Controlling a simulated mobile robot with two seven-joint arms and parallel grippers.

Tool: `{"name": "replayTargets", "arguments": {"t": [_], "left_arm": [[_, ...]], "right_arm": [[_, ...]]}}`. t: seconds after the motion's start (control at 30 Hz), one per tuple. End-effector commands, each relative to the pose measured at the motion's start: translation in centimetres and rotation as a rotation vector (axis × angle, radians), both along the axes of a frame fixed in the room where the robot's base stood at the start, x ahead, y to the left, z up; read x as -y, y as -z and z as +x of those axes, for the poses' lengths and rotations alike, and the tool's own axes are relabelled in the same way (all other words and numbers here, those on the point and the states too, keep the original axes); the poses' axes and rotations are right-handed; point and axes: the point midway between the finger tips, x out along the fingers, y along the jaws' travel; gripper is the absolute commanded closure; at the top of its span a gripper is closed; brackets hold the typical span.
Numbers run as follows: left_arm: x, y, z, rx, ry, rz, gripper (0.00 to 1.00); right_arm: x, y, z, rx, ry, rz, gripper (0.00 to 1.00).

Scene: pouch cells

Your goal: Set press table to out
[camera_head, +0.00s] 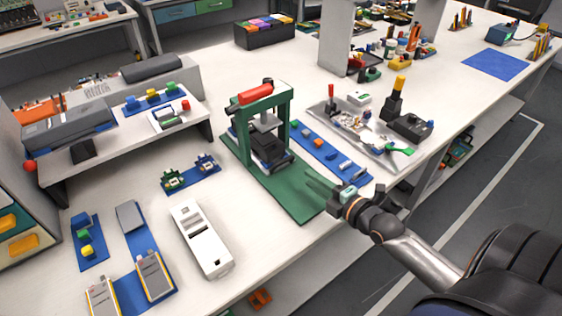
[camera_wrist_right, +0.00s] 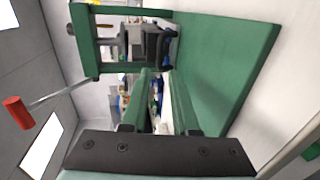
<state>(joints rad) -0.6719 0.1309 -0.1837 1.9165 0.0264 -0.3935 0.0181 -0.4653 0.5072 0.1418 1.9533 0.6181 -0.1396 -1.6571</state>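The press (camera_head: 286,118) is a green frame with a red-ended lever, standing on a green base plate (camera_head: 296,200). Its press table (camera_head: 271,160) is a dark block low inside the frame, under the ram. The press also shows in the right wrist view (camera_wrist_right: 84,40), with the dark table (camera_wrist_right: 160,42) beside the frame opening. My right gripper (camera_head: 309,184) is over the front right part of the base plate, apart from the press table. In the wrist view its two green fingers (camera_wrist_right: 162,78) are spread with nothing between them. My left gripper is not seen.
A blue strip with small parts (camera_head: 327,149) and a grey tray (camera_head: 375,140) lie right of the press. A white device (camera_head: 200,238) and a blue mat with small green parts (camera_head: 190,180) lie left. White bench top is bare in front of the base plate.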

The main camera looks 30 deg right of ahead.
Motion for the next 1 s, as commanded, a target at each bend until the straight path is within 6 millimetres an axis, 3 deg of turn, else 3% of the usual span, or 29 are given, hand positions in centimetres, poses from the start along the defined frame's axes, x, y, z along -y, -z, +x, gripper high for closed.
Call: {"name": "replayTargets", "arguments": {"t": [0.6, 1.0], "left_arm": [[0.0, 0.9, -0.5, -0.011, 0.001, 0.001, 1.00], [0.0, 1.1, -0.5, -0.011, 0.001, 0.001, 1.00]], "right_arm": [[-0.8, 2.0, 9.3, 0.000, 0.001, 0.003, 0.72], [-1.0, 2.3, 10.9, -0.002, -0.001, 0.002, 0.72]]}}
